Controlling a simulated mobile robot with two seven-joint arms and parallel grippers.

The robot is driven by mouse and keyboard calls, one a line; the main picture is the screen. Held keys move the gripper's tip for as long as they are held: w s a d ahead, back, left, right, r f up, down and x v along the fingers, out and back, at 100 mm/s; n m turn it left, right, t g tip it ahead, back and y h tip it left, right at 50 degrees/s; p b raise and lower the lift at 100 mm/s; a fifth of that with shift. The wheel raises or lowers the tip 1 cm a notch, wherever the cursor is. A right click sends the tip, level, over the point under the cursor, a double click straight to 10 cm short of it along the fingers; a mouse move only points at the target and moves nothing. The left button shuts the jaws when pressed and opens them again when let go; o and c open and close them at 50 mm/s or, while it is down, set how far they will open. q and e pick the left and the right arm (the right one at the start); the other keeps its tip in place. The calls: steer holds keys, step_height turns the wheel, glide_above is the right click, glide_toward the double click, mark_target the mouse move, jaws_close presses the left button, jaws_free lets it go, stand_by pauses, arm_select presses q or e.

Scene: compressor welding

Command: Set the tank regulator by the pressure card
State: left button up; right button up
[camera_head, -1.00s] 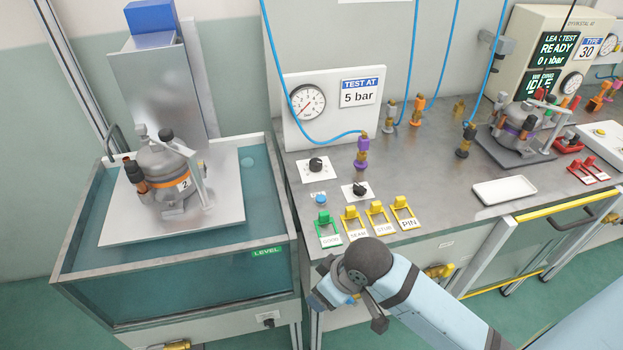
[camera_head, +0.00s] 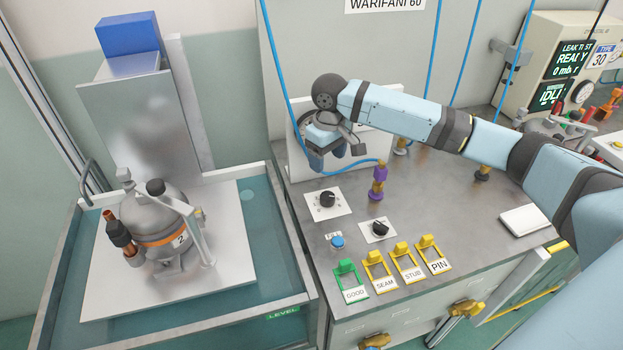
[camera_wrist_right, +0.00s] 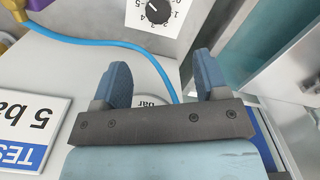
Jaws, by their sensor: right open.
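The pressure card (camera_wrist_right: 38,128) reads "TEST AT 5 bar" in the right wrist view; in the head view my right arm mostly covers it. A black dial knob (camera_head: 327,199) on a white plate stands on the bench; a numbered dial knob (camera_wrist_right: 157,8) shows at the top of the wrist view, cut by the edge. A second black knob (camera_head: 379,229) sits closer to the front. My right gripper (camera_head: 335,160) is open and empty above and behind the first knob, by the gauge panel; its spread fingers (camera_wrist_right: 163,82) show in the wrist view. The gauge (camera_wrist_right: 152,100) is mostly hidden. My left gripper is out of view.
The water tank (camera_head: 300,262) with a compressor (camera_head: 155,225) is at left. A white tray (camera_head: 526,221) is at right.

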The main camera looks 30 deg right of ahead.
mark_target(328, 196)
steer(key=f, duration=1.2)
steer(key=shift+s+d+f, duration=0.15)
steer(key=shift+s+f, duration=0.2)
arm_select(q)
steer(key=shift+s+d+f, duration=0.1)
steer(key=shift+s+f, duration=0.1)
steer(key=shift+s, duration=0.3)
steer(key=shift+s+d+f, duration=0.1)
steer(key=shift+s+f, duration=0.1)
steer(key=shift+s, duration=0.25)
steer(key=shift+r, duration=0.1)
arm_select(e)
steer(key=c, duration=0.9)
